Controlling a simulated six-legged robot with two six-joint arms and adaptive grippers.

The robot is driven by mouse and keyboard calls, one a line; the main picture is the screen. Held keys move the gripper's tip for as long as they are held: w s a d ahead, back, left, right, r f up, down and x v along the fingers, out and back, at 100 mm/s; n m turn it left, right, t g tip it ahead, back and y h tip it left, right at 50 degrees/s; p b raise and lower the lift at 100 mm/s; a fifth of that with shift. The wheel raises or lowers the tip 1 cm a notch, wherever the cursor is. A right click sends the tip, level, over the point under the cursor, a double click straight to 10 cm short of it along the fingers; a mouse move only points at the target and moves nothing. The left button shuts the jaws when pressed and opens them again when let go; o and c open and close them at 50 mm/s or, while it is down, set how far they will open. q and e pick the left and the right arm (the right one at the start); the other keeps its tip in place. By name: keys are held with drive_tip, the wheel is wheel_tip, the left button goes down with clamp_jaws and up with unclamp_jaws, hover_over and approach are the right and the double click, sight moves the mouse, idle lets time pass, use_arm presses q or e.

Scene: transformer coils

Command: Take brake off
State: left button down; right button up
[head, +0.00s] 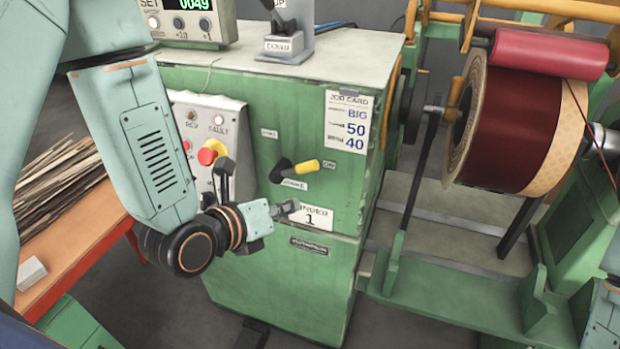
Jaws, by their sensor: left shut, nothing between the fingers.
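A short lever with a black pivot and a yellow handle (306,167) sticks out from the front of the green winder cabinet (300,260). Its yellow end points right, toward a small label that seems to read ON. Small labels above and below its pivot are too small to read surely. My left gripper (288,208) is in front of the cabinet, below the lever and near the WINDER 1 plate (318,217). It is shut and empty, and its tips appear apart from the lever. My right gripper is not in view.
A control panel (190,125) with a red knob (208,152) is partly hidden behind my left arm. A counter box (190,22) stands on the cabinet top. A dark red coil (500,130) sits on the winder at right. A wood-strip table is at left.

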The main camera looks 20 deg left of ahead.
sight(298, 166)
use_arm(q)
drive_tip(key=x, duration=1.1)
drive_tip(key=shift+m, duration=0.3)
drive_tip(key=a+r, duration=0.1)
drive_tip(key=a+r+p, duration=0.1)
drive_tip(key=r, duration=0.1)
drive_tip(key=shift+a+r+p, duration=0.25)
drive_tip(key=shift+p, duration=0.05)
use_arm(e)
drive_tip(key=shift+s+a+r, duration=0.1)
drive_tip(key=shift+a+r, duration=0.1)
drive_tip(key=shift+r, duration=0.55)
use_arm(q)
drive_tip(key=shift+w, duration=0.1)
drive_tip(key=shift+a, duration=0.15)
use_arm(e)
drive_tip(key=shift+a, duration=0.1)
use_arm(q)
drive_tip(key=shift+r, duration=0.25)
